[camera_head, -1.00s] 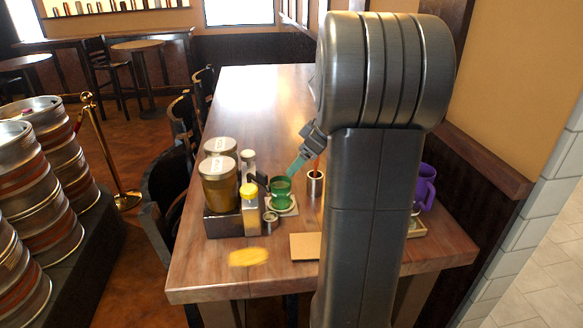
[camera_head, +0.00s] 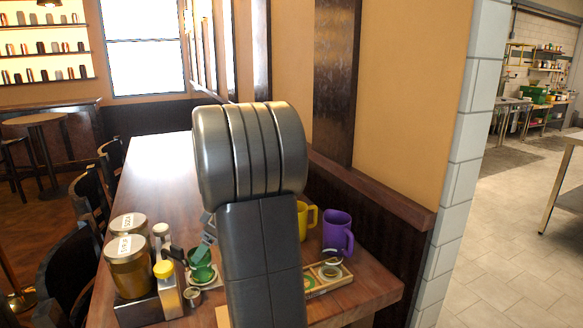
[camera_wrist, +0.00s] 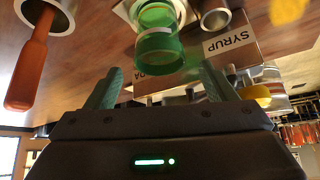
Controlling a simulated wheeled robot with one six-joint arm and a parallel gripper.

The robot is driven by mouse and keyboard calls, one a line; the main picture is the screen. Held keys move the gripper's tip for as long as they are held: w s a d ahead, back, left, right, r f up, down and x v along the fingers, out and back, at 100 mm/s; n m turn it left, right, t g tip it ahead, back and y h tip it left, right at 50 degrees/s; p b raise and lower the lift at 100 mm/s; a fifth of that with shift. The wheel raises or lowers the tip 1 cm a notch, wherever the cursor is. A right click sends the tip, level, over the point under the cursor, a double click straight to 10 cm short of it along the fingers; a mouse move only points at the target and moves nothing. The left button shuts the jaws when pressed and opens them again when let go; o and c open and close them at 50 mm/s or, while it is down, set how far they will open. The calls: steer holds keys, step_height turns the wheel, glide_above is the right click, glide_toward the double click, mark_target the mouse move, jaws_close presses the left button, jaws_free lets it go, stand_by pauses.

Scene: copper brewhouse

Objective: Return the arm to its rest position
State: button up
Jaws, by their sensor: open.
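My gripper (camera_wrist: 161,68) shows in the wrist view with its two green fingers spread apart and nothing held between them. In the head view my arm hides much of the table's middle, and only part of the gripper (camera_head: 206,238) shows, close above a green cup (camera_head: 202,272). The green cup (camera_wrist: 160,48) lies ahead of the fingertips in the wrist view and stands on a pale coaster. How far the fingertips are from the cup I cannot tell.
Lidded jars (camera_head: 129,268), a yellow-capped bottle (camera_head: 167,292) and a caddy marked SYRUP (camera_wrist: 231,38) stand beside the cup. A metal pot (camera_wrist: 46,14) holds an orange-handled tool (camera_wrist: 27,75). Yellow (camera_head: 308,222) and purple (camera_head: 338,233) mugs and a tray (camera_head: 345,278) are right.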

steer(key=x, duration=0.6)
steer(key=shift+f+b, duration=0.25)
steer(key=shift+b, duration=0.15)
steer(key=shift+r, duration=0.25)
